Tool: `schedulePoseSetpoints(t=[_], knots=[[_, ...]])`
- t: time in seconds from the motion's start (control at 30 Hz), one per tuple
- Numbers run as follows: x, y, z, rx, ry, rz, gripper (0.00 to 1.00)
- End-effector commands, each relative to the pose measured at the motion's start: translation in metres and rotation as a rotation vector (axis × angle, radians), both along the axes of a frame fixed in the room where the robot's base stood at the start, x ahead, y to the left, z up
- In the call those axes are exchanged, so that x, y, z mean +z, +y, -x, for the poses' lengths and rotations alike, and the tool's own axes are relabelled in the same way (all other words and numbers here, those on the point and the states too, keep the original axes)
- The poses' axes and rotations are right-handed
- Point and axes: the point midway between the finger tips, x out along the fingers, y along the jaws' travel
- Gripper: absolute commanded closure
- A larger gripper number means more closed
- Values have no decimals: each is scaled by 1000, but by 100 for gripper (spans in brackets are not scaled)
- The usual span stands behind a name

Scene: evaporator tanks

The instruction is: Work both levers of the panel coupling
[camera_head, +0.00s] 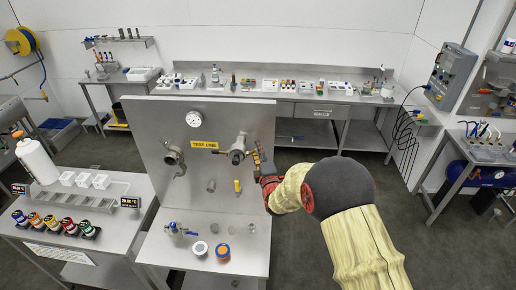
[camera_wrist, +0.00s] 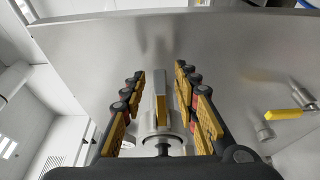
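The steel panel (camera_head: 222,115) stands upright with a yellow TEST LINE label and a round gauge on it. The coupling (camera_head: 238,150) sticks out from the right part of the panel. My gripper (camera_head: 262,160) is at the coupling's right side, partly hiding it. In the wrist view, my gripper (camera_wrist: 160,95) has its two yellow-padded fingers apart. A narrow lever (camera_wrist: 161,90), grey with a yellowish face, stands between them with a visible gap on each side. The round coupling body (camera_wrist: 164,132) shows behind its base. I cannot make out a second lever.
A yellow-handled valve (camera_head: 237,186) sits below the coupling; its handle (camera_wrist: 284,114) is at the right in the wrist view. Another pipe fitting (camera_head: 174,156) is on the panel's left. Caps and a blue-handled part rest on the shelf (camera_head: 205,229) below.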

Motion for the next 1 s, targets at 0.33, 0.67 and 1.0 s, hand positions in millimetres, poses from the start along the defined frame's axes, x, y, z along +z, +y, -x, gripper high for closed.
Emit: schedulePoseSetpoints(t=[0.33, 0.67, 1.0], knots=[[-1, 3, -9, 0, 1, -1, 70], [-1, 3, -9, 0, 1, -1, 82], [-1, 3, -9, 0, 1, -1, 100]])
